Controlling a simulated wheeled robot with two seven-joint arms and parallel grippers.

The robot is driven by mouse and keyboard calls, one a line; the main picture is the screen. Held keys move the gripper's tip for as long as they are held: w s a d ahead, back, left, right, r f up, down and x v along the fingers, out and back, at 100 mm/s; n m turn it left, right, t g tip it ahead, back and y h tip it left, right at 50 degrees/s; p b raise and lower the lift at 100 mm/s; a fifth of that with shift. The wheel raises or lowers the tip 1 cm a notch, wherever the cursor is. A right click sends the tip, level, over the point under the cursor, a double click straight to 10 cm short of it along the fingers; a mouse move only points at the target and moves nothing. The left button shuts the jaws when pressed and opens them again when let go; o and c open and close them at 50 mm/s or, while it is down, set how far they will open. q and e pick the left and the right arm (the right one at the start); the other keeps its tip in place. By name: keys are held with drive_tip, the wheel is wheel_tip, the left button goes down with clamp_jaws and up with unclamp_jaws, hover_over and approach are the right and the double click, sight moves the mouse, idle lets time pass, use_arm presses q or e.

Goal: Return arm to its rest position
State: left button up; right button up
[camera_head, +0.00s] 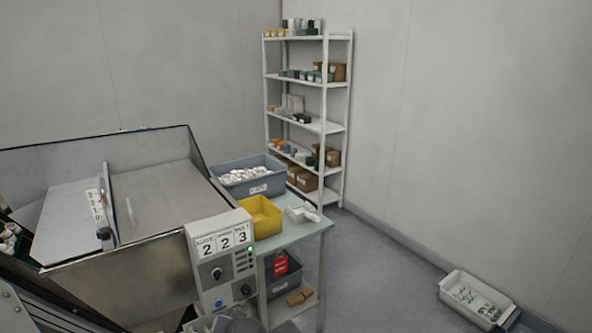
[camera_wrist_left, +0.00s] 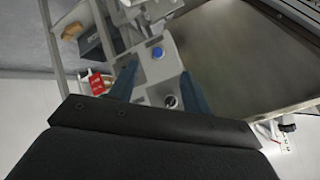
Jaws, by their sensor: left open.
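My left gripper (camera_wrist_left: 160,88) shows in the left wrist view with its two dark blue fingers spread apart. Nothing is held between them. Beyond the fingers is the grey control box (camera_wrist_left: 156,72) with a blue button and a dark round knob; I cannot tell the exact distance to it. In the head view the control box (camera_head: 222,262) shows the digits 2 2 3, a lit green lamp and knobs. A grey rounded part, probably mine, shows at the bottom edge just below the box. My right gripper is in neither view.
A metal bin machine (camera_head: 120,290) stands left of the control box. A table (camera_head: 308,234) holds a yellow bin (camera_head: 261,216) and a grey crate (camera_head: 222,177) of white parts. A shelf (camera_head: 346,120) stands behind. A white tray (camera_head: 447,287) lies low right; floor between is clear.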

use_arm(q)
drive_tip(key=s+d+f+g+h, duration=0.2)
drive_tip(key=s+d+h, duration=0.15)
drive_tip(key=s, duration=0.75)
drive_tip(key=s+d+f+g+h, duration=0.15)
drive_tip(key=s+h, duration=0.25)
drive_tip(key=s, duration=0.7)
drive_tip(key=s+f+g, duration=0.1)
drive_tip(key=s+f, duration=0.2)
drive_tip(key=s, duration=0.4)
drive_tip(key=s+a+f+m+g, duration=0.1)
drive_tip(key=s+f+g, duration=0.1)
drive_tip(key=s, duration=0.5)
drive_tip(key=shift+s+f, duration=0.4)
drive_tip(key=shift+f, duration=0.35)
idle(3.6)
